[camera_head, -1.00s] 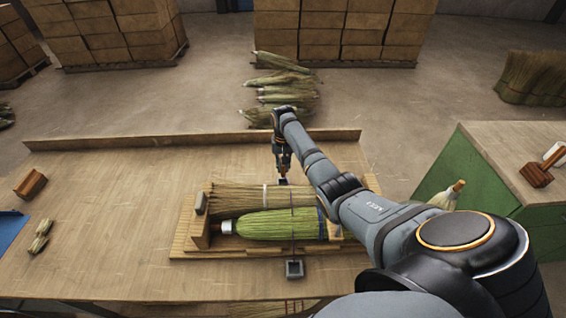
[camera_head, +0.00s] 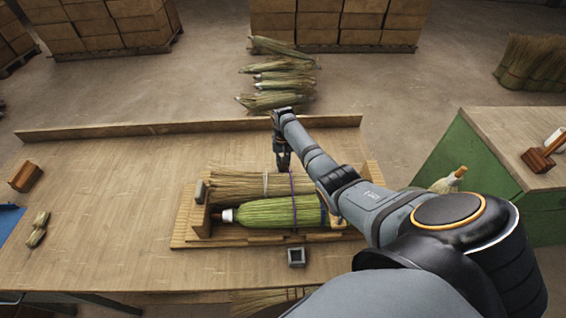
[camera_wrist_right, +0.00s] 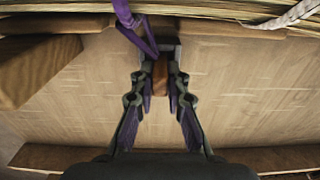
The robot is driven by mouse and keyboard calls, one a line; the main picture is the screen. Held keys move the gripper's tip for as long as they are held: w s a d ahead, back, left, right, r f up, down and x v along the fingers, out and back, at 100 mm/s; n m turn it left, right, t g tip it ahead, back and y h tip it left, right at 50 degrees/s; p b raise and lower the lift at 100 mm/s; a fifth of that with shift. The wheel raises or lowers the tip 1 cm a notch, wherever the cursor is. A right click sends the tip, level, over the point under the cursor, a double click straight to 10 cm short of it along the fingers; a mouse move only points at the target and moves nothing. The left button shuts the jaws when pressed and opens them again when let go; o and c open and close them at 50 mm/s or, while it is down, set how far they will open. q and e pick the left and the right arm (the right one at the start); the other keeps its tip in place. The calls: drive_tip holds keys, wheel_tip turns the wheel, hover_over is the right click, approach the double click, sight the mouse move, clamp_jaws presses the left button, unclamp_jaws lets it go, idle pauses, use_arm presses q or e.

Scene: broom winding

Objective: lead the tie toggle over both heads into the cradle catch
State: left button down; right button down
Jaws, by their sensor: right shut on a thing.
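Two broom heads lie side by side in the wooden cradle (camera_head: 184,238) in the head view. The tan head (camera_head: 235,186) is at the back and the green head (camera_head: 265,213) in front. The purple tie (camera_head: 294,205) crosses over both. My right gripper (camera_head: 283,166) points down just behind the tan head. In the right wrist view its fingers (camera_wrist_right: 160,72) are shut on the small brown toggle (camera_wrist_right: 160,80), and the purple tie (camera_wrist_right: 126,14) rises from there to the bristles. The cradle catch cannot be made out clearly. My left gripper is not seen.
A grey square block (camera_head: 296,257) sits on the table in front of the cradle. A wooden block (camera_head: 25,176) and a small straw bundle (camera_head: 38,228) lie at left. The table's back ledge (camera_head: 190,128) runs behind my gripper. The table left of the cradle is mostly clear.

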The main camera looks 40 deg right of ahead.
drive_tip(key=shift+f, duration=0.1)
drive_tip(key=c, duration=1.3)
unclamp_jaws()
drive_tip(key=shift+o, duration=0.2)
wheel_tip(320, 180, up, 12)
